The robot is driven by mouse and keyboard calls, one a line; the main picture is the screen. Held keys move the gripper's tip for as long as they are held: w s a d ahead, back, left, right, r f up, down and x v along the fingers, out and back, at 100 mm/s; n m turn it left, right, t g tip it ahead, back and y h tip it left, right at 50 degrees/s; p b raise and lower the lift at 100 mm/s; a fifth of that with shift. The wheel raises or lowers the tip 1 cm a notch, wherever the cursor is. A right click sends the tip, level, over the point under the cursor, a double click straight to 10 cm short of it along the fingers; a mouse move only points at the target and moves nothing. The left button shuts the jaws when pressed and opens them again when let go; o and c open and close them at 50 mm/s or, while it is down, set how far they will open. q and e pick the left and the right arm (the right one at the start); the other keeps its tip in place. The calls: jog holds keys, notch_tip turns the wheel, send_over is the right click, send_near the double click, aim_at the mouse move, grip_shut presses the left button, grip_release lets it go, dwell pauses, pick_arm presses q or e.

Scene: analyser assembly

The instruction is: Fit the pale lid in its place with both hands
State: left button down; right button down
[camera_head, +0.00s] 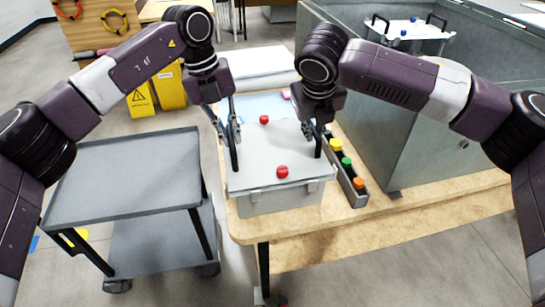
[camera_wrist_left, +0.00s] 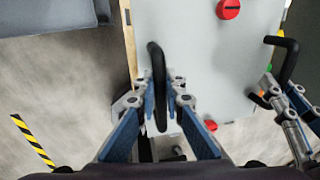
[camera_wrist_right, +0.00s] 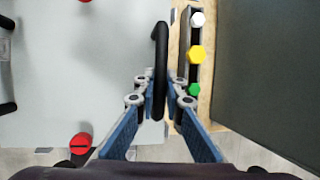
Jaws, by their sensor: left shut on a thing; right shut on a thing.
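The pale lid (camera_head: 262,152) is a flat light-grey plate with two red knobs, a black handle along its left side and another along its right. It lies over a grey box (camera_head: 285,201) with latches on its front, at the table's near end; I cannot tell whether it is fully seated. My left gripper (camera_head: 231,130) is shut on the left handle (camera_wrist_left: 157,75). My right gripper (camera_head: 312,128) is shut on the right handle (camera_wrist_right: 160,60). The lid also shows between the handles in the left wrist view (camera_wrist_left: 200,60) and the right wrist view (camera_wrist_right: 90,75).
A narrow grey rack (camera_head: 348,187) with coloured caps stands close along the box's right side. A large grey cabinet (camera_head: 400,130) rises beyond it. A dark grey cart (camera_head: 125,175) with an empty top stands left of the wooden table (camera_head: 420,208). Yellow floor signs (camera_head: 170,88) stand behind.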

pick_arm(q)
jog(key=shift+f+b, duration=0.4)
jog(key=shift+f, duration=0.2)
pick_arm(e)
jog(key=shift+f, duration=0.55)
pick_arm(q)
jog(key=c, duration=2.5)
grip_release()
jog(key=shift+f, duration=0.15)
pick_arm(e)
jog(key=c, duration=2.5)
grip_release()
jog(key=shift+f, duration=0.2)
pick_arm(q)
jog(key=o, duration=0.5)
pick_arm(e)
jog(key=o, duration=0.5)
jog(key=shift+r, duration=0.1)
jog(key=shift+r, duration=0.15)
pick_arm(q)
jog(key=r, duration=0.4)
jog(key=a+r, duration=0.1)
jog(key=r, duration=0.3)
jog(key=a+r, duration=0.1)
jog(key=r, duration=0.3)
jog(key=shift+s+a, duration=0.15)
jog(key=shift+s, duration=0.1)
pick_arm(e)
jog(key=v, duration=1.2)
